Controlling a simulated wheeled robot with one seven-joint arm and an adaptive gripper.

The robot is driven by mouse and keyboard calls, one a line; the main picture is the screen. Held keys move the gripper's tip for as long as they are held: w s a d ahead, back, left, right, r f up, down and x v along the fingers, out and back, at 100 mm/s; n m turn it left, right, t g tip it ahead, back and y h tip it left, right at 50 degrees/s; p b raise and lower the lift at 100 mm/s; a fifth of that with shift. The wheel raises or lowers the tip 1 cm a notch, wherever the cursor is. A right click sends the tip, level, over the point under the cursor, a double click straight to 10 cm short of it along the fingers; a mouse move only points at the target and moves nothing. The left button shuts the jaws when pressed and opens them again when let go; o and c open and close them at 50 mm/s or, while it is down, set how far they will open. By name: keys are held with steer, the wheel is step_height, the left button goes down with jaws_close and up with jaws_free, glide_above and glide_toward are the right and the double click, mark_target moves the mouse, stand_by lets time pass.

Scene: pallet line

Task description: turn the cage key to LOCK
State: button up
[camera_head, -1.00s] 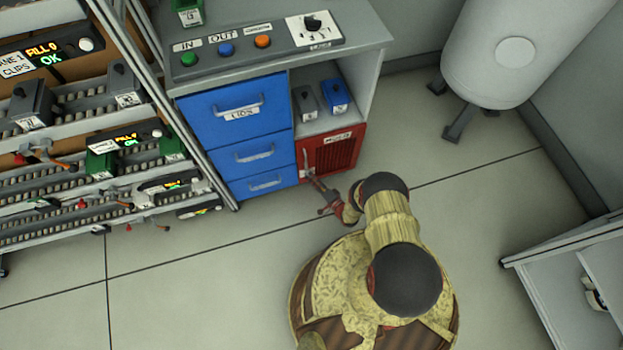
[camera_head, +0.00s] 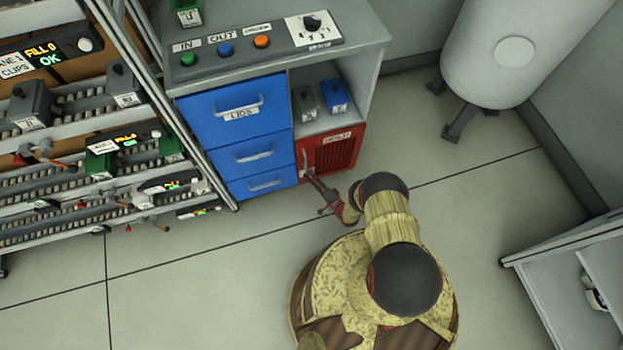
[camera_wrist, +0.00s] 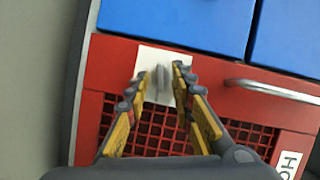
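The red cage (camera_head: 343,152) with a mesh front is at the bottom right of the cabinet in the head view. In the wrist view, the cage front (camera_wrist: 110,55) fills the middle. The grey cage key (camera_wrist: 160,78) stands upright on a white plate (camera_wrist: 150,57) near the cage's upper edge. My gripper (camera_wrist: 160,75) is open, with one yellow-and-grey finger on each side of the key; gaps show between the key and the fingertips. No lock marking is readable on the plate. In the head view my gripper (camera_head: 311,178) is small at the cage's left side.
A silver bar handle (camera_wrist: 272,91) is on the cage, right of my fingers. Blue drawers (camera_head: 240,112) are left of the cage in the head view. The shelf (camera_head: 312,118) above holds a grey and a blue box. Floor is free around my base.

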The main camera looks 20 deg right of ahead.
steer(key=v, duration=0.7)
steer(key=shift+s, duration=0.2)
steer(key=shift+o, duration=0.5)
steer(key=shift+d, duration=0.1)
